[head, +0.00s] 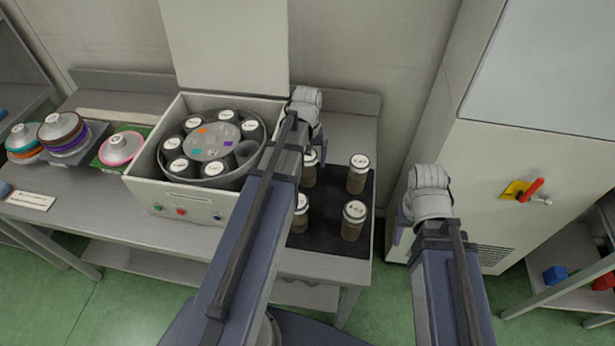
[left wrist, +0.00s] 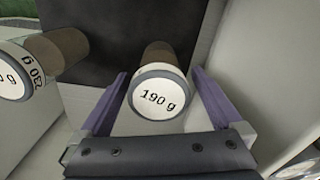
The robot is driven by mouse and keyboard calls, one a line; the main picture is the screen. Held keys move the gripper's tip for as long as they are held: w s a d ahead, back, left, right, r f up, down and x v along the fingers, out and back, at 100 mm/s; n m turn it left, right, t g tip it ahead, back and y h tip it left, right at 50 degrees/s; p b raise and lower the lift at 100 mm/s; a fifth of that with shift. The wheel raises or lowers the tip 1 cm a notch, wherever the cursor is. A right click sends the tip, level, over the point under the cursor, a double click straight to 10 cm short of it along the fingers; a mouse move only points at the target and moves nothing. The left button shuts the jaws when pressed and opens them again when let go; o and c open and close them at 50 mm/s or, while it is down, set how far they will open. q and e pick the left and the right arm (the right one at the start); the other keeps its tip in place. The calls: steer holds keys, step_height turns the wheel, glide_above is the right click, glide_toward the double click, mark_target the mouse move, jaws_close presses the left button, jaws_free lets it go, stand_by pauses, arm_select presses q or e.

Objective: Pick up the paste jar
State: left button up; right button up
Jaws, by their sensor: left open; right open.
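Several jars with white labelled lids and brown contents stand on a dark mat (head: 325,238): back left (head: 309,172), back right (head: 357,174), front left (head: 300,214) and front right (head: 354,220). My left gripper (head: 318,143) is over the back of the mat, its fingers partly hidden by my arm. In the left wrist view, a jar marked 190 g (left wrist: 160,95) lies between the open fingers of that gripper, with gaps on both sides. I cannot tell which paste jar the task means. My right gripper (head: 403,222) is open and empty, right of the table.
An open-lidded machine (head: 170,197) with a round rotor (head: 210,142) holding jars stands left of the mat. Stacked coloured discs (head: 62,132) are further left. A grey cabinet (head: 530,170) with a red-handled switch (head: 532,187) stands at right.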

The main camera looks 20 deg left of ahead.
arm_select(q)
step_height(320, 180, down, 4)
steer(key=b, duration=0.3)
steer(key=shift+r, duration=0.15)
steer(key=shift+c, duration=0.2)
steer(key=c, duration=1.5)
